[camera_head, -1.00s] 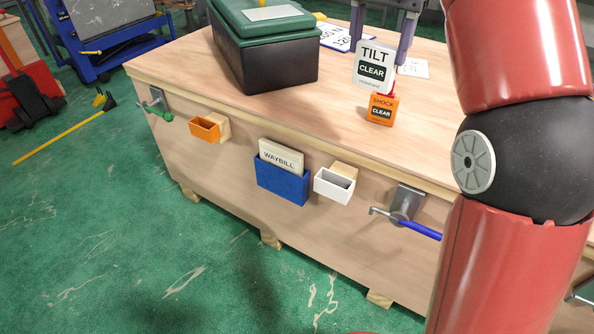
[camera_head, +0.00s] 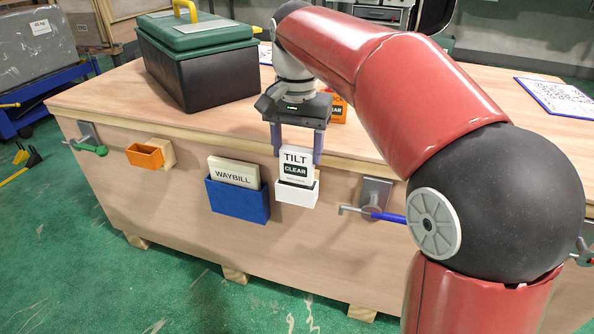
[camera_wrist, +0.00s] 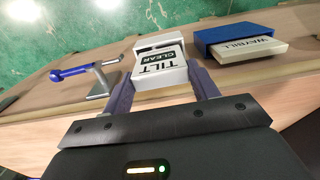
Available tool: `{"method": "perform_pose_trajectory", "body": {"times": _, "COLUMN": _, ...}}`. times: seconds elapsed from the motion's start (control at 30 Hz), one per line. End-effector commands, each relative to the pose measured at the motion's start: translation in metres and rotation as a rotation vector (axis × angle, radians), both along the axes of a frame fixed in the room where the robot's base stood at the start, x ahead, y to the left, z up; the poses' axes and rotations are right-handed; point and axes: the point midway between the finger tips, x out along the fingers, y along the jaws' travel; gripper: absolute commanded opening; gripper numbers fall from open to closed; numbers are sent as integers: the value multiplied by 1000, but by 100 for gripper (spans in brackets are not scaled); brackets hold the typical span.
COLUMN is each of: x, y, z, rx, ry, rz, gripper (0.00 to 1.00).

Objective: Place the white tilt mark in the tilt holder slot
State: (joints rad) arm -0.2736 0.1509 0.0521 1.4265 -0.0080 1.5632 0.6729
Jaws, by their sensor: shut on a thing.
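The white tilt mark (camera_head: 296,165), a card reading TILT CLEAR, stands upright at the white tilt holder (camera_head: 297,193) on the crate's front face. Its lower edge appears to be in the holder's slot; how deep it sits I cannot tell. My gripper (camera_head: 298,158) points down with its two purple fingers on either side of the card, shut on it. The wrist view shows the tilt mark (camera_wrist: 160,68) between the fingers (camera_wrist: 165,88), with the white holder (camera_wrist: 160,42) just beyond it.
The blue holder (camera_head: 238,200) with the WAYBILL card (camera_head: 234,172) is close to the left. A blue-handled latch (camera_head: 380,214) is to the right. The orange shock mark (camera_head: 338,108) stands on the crate top behind my gripper. An empty orange holder (camera_head: 146,157) is farther left.

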Motion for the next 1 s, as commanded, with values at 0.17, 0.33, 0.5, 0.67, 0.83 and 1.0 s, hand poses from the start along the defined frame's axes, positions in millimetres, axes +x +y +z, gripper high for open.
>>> {"method": "perform_pose_trajectory", "body": {"times": 0.17, "x": -1, "y": 0, "z": -18, "rx": -1, "ry": 1, "rz": 0, "gripper": 37}}
{"method": "perform_pose_trajectory", "body": {"times": 0.33, "x": -1, "y": 0, "z": -42, "rx": -1, "ry": 1, "rz": 0, "gripper": 37}}
{"method": "perform_pose_trajectory", "body": {"times": 0.5, "x": 0, "y": 0, "z": -43, "rx": 0, "ry": 0, "rz": 0, "gripper": 37}}
{"method": "perform_pose_trajectory", "body": {"times": 0.67, "x": 0, "y": 0, "z": -45, "rx": 0, "ry": 0, "rz": 0, "gripper": 37}}
{"method": "perform_pose_trajectory", "body": {"times": 0.83, "x": 0, "y": 0, "z": -46, "rx": 0, "ry": 1, "rz": 0, "gripper": 74}}
{"method": "perform_pose_trajectory", "body": {"times": 1.0, "x": 0, "y": 0, "z": -46, "rx": 0, "ry": 1, "rz": 0, "gripper": 81}}
